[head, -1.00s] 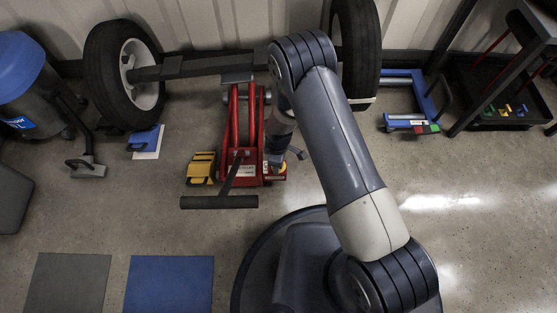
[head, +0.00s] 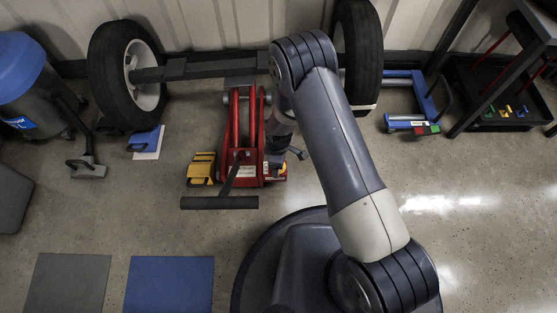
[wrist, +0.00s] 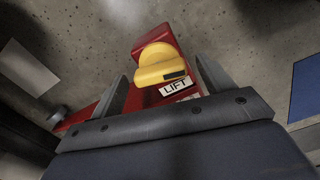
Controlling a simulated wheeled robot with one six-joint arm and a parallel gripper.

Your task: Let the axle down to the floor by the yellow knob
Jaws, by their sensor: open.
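The yellow knob (wrist: 156,66) sits on the red jack body beside a white LIFT label (wrist: 176,88) in the wrist view. My gripper (wrist: 163,70) is open, with one finger on each side of the knob and gaps between. In the head view the red floor jack (head: 234,130) stands under the dark axle (head: 208,68), its raised arms reaching up to it. The axle joins a left wheel (head: 108,80) and a right wheel (head: 362,50). Whether the wheels touch the floor is unclear. My arm hides the knob there.
A blue chock (head: 146,140) stands near the left wheel. A blue frame (head: 422,100) lies at right. Grey (head: 67,283) and blue (head: 170,283) mats lie in front.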

